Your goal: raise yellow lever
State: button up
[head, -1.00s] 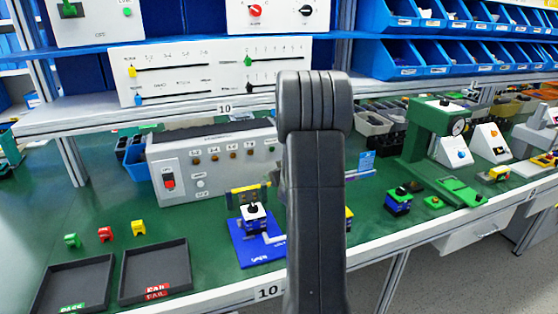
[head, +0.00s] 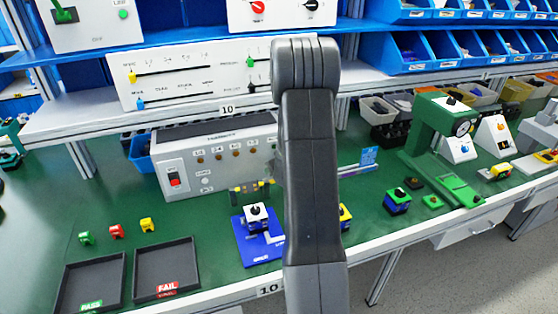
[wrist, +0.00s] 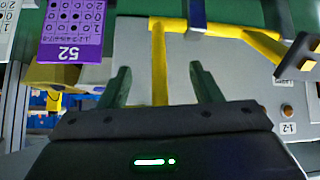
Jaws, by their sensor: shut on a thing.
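In the wrist view a yellow lever (wrist: 159,62) with a bar across its top stands between the two dark green fingers of my gripper (wrist: 162,75). My gripper is shut on it, though the contact is hard to make out. In the head view my own arm fills the middle and hides my gripper. A yellow bar with dark ends (head: 250,188) shows left of the arm, in front of the grey switch box (head: 190,183). I cannot tell for sure that it is the same lever.
A blue fixture (head: 250,246) with a white block sits just left of my arm. Two dark trays (head: 133,262) lie at the front left. A white slider panel (head: 190,90) stands on the shelf above. Green table is clear around the three small coloured blocks at left.

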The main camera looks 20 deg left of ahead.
jog(key=shift+w+a+r+p, duration=0.25)
jog(key=shift+w+a+p, duration=0.15)
jog(key=shift+w+p, duration=0.35)
jog(key=shift+w+a+f, duration=0.1)
jog(key=shift+a+f, duration=0.05)
jog(key=shift+f, duration=0.3)
dwell(0.5)
jog(key=o, duration=1.3)
jog(key=shift+r, duration=0.15)
